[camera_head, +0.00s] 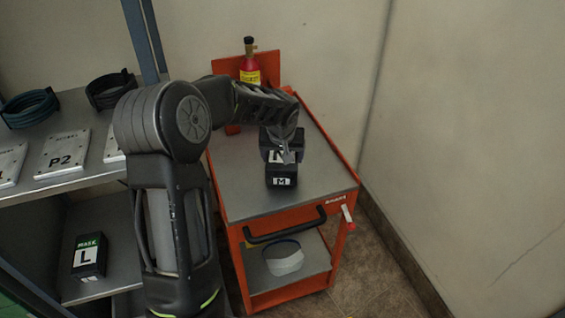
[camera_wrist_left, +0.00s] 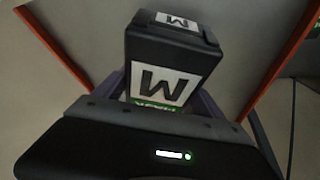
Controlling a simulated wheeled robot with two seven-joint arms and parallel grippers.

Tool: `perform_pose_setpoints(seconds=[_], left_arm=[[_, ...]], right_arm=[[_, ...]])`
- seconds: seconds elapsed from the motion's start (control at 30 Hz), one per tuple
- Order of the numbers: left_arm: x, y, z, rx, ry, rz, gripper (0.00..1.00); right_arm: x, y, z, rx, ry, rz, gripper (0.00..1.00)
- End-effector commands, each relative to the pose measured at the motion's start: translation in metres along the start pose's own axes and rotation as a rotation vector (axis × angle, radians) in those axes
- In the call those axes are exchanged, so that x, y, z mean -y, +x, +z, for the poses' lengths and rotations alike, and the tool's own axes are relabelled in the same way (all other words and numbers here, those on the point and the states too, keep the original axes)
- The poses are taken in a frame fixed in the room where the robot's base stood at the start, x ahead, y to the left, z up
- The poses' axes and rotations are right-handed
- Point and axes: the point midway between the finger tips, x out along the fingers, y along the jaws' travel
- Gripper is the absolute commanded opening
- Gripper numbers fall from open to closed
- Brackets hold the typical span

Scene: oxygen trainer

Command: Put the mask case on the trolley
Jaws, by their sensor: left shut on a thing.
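A black mask case marked M (camera_head: 282,181) is at the trolley's grey top, toward its front half. It also shows in the left wrist view (camera_wrist_left: 172,62), with its white M label and a green strip facing the camera. My left gripper (camera_head: 284,156) comes down from above and behind and is shut on this case. Whether the case rests on the top or hangs just above it, I cannot tell. The orange trolley (camera_head: 240,205) has a grey top and a black front handle. My right gripper is not in view.
A red cylinder (camera_head: 250,71) stands at the trolley's back. A pale rounded object (camera_head: 284,259) lies on its lower shelf. The left shelf unit holds coiled hoses (camera_head: 30,108), plates such as P2 (camera_head: 63,154), and a case marked L (camera_head: 89,256). A wall bounds the right.

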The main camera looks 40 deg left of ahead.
Motion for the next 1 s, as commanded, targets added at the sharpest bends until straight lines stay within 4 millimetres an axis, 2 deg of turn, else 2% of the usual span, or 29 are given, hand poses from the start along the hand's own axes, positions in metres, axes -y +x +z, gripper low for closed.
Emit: perform_pose_setpoints(seconds=[0.2,0.63,0.67,0.87,1.0], left_arm=[[0.001,0.024,0.010,0.001,-0.001,0.000,0.11],[0.000,0.030,0.012,-0.001,-0.001,0.001,0.11],[0.000,0.029,0.012,0.001,-0.001,0.000,0.82],[0.000,0.029,0.012,0.002,-0.001,0.000,0.99],[0.000,0.029,0.012,0.002,-0.001,0.000,1.00]], right_arm=[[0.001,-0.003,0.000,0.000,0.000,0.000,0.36],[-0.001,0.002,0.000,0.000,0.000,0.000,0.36],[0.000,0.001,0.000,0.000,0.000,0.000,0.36],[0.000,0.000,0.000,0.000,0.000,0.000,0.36],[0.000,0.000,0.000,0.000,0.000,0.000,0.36]])
